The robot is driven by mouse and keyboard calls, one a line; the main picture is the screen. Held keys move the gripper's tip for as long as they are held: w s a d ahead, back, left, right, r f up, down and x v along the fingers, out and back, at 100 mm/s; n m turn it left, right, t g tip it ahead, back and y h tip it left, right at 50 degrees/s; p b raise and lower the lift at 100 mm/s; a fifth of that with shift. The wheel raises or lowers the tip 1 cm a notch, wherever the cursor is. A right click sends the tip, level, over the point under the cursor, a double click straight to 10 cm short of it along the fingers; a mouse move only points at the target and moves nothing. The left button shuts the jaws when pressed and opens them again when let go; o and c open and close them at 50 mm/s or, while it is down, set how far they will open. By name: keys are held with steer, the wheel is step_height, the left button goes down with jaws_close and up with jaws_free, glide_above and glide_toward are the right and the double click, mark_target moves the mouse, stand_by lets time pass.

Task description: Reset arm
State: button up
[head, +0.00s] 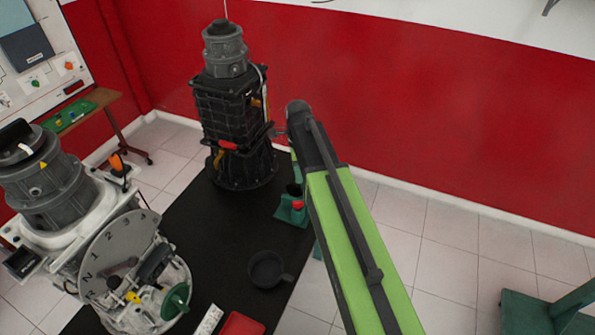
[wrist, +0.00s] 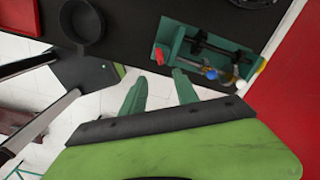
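My arm (head: 350,230), green with a dark upper link, reaches up from the bottom right of the head view, its dark elbow near the middle. My gripper (wrist: 158,83) shows in the wrist view as two green fingers spread apart. Nothing is between them; white floor tiles show in the gap. The fingertips lie just off the edge of the black table (wrist: 135,40), near a green fixture (wrist: 170,38) with a red part. In the head view my arm hides the gripper.
A tall black engine unit (head: 232,120) stands at the back of the black table. A grey engine trainer with a numbered dial (head: 118,240) is at left. A black pan (head: 265,270) and red tray (head: 242,324) lie in front. Tiled floor at right is mostly clear.

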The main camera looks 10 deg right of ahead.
steer(key=shift+r, duration=0.75)
steer(key=s+f+n+b, duration=1)
steer(key=s+n, duration=0.4)
steer(key=n, duration=0.5)
steer(key=shift+f, duration=0.15)
